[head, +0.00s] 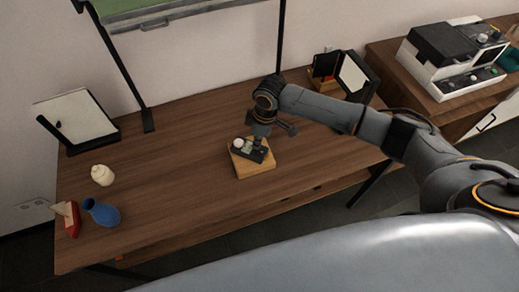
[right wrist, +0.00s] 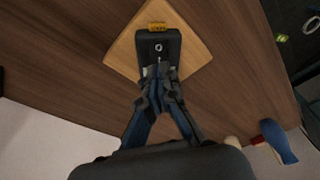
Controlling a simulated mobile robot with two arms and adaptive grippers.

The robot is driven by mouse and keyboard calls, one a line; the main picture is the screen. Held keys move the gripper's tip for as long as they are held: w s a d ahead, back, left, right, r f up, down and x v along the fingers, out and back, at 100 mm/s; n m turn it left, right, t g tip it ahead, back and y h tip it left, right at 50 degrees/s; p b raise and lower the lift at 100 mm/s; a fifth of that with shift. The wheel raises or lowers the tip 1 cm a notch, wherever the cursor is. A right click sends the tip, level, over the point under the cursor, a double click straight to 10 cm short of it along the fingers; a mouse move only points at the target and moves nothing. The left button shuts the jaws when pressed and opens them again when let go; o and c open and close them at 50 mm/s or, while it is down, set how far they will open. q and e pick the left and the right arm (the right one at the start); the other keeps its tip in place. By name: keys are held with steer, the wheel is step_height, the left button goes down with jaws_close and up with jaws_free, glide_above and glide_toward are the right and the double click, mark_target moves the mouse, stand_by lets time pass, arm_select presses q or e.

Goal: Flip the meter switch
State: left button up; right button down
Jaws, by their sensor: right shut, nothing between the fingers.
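The meter (head: 250,149) is a small dark box with a pale round part, lying on a light wooden board (head: 255,168) on the brown table. In the right wrist view the meter (right wrist: 157,42) shows a small ring mark and a yellow block at its far end; the board (right wrist: 197,50) lies under it. My right gripper (head: 262,137) is over the meter, pointing down. In the right wrist view its fingers (right wrist: 159,76) are shut and empty, over the meter's near end and hiding it. I cannot tell whether they touch it. The switch's position is not clear. My left gripper is out of view.
A blue vase (head: 103,213), a cream pot (head: 102,175) and a red and white object (head: 67,217) stand at the table's left. A white panel (head: 76,117) and dark stands (head: 352,75) are at the back. The table (head: 185,135) is clear between.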

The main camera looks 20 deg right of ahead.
steer(key=shift+f+b, duration=0.5)
steer(key=shift+f, duration=0.55)
steer(key=shift+s+r, duration=0.1)
stand_by(0.3)
step_height(320, 180, up, 7)
steer(key=p, duration=0.7)
steer(key=shift+p, duration=0.4)
